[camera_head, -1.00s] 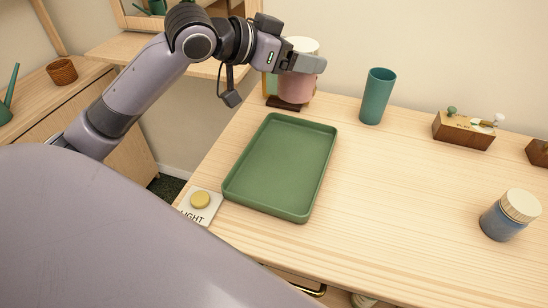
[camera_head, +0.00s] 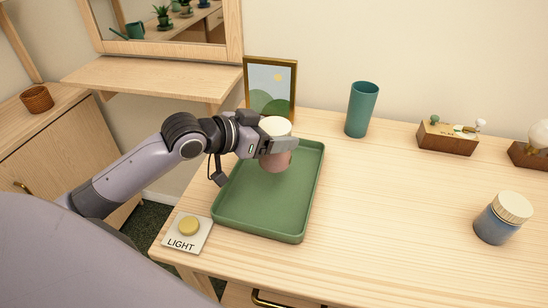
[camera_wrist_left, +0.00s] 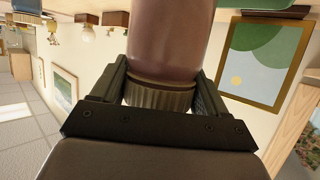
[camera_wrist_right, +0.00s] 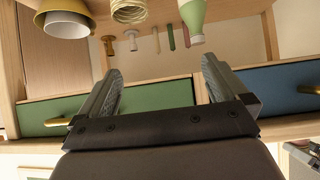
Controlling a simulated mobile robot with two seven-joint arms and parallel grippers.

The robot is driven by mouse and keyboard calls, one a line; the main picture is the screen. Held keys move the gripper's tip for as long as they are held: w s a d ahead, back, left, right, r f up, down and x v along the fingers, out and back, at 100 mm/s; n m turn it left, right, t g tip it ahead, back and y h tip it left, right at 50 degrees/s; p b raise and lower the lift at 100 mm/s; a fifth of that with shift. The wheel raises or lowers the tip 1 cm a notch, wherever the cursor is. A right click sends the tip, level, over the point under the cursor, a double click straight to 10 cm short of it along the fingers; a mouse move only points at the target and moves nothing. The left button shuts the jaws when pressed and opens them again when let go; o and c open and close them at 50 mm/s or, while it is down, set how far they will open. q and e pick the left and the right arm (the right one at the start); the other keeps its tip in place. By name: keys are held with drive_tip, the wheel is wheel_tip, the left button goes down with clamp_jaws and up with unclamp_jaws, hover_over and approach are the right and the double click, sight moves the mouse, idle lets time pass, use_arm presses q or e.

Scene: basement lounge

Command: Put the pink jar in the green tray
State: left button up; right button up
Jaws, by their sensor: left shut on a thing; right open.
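The pink jar (camera_head: 275,161) with a pale lid is held in my left gripper (camera_head: 278,147), over the far part of the green tray (camera_head: 262,215). I cannot tell whether its base touches the tray. In the left wrist view the jar (camera_wrist_left: 168,40) sits between the two fingers, with its ribbed lid nearest the palm. The tray lies flat on the wooden table, and its near part is bare. My right gripper (camera_wrist_right: 160,88) shows in the right wrist view, open and empty, facing a shelf with drawers.
A framed picture (camera_head: 271,88) stands behind the tray. A teal cup (camera_head: 361,110), a wooden box (camera_head: 447,138) and a blue jar (camera_head: 502,218) stand to the right. A light switch plate (camera_head: 186,232) is at the near left. The middle of the table is clear.

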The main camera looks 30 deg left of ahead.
sight(273, 156)
use_arm(q)
drive_tip(key=shift+f, duration=3.1)
drive_tip(key=shift+f+b, duration=0.15)
drive_tip(key=shift+b, duration=0.15)
drive_tip(key=o, duration=1.1)
drive_tip(key=shift+o, duration=0.2)
drive_tip(key=shift+s+r, duration=0.1)
drive_tip(key=shift+r, duration=0.1)
drive_tip(key=v, duration=1.1)
drive_tip(key=shift+s+a, duration=0.25)
drive_tip(key=shift+s, duration=0.05)
